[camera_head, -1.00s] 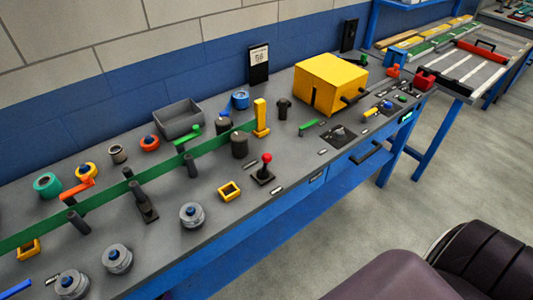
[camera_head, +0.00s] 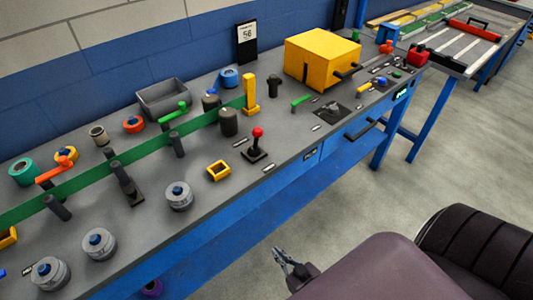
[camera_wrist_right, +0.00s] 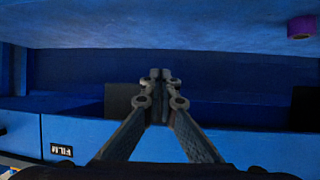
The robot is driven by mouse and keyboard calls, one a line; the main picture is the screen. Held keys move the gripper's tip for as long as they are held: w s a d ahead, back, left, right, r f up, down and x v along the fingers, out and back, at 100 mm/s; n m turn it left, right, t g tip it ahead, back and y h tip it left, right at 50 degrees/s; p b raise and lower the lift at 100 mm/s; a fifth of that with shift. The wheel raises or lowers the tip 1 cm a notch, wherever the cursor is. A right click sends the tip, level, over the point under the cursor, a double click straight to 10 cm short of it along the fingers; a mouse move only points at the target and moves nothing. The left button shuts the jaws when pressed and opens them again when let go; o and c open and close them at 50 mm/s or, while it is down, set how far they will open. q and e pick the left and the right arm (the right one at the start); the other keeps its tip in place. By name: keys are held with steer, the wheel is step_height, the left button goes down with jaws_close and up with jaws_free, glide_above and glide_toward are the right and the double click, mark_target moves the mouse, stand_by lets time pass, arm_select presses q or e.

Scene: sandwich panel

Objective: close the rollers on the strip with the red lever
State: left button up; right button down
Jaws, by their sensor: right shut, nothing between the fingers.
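The red-knobbed lever (camera_head: 257,142) stands upright on a dark base on the grey bench top, near the front edge. The green strip (camera_head: 92,179) runs across the bench from the lower left to the yellow upright block (camera_head: 250,95). Dark rollers stand along it, among them a wide dark roller (camera_head: 228,123) and thinner posts (camera_head: 177,145). I cannot tell whether they touch the strip. My right gripper (camera_head: 278,252) is low in front of the bench, well below the lever, shut and empty. The right wrist view shows its fingertips (camera_wrist_right: 161,74) together before the blue bench front. My left gripper is out of view.
A yellow box machine (camera_head: 318,58) stands at the back right. A grey tray (camera_head: 177,98) and tape rolls lie behind the strip. Grey weights (camera_head: 179,196) and a yellow square frame (camera_head: 219,170) lie in front of it. The floor (camera_head: 430,150) right of the bench is clear.

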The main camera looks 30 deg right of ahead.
mark_target(256, 142)
arm_select(q)
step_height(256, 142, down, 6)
steer(key=b, duration=0.5)
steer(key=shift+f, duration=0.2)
arm_select(e)
steer(key=w+d+r+t, duration=0.1)
steer(key=r+t, duration=0.5)
steer(key=r, duration=0.9)
steer(key=w+d+r+t, duration=0.2)
steer(key=d+r+t, duration=0.2)
steer(key=r, duration=1.2)
steer(key=shift+r+t, duration=0.3)
steer(key=shift+t, duration=0.6)
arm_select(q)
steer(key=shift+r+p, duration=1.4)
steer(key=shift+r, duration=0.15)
arm_select(e)
steer(key=shift+w+f+x, duration=0.3)
steer(key=shift+f+x, duration=0.1)
steer(key=shift+x, duration=1.75)
steer(key=shift+w+f+x, duration=0.25)
steer(key=shift+f+x, duration=0.2)
steer(key=shift+x, duration=1.65)
steer(key=shift+w+f+x, duration=0.3)
steer(key=shift+f+x, duration=0.1)
steer(key=shift+x, duration=1.75)
steer(key=shift+d, duration=0.1)
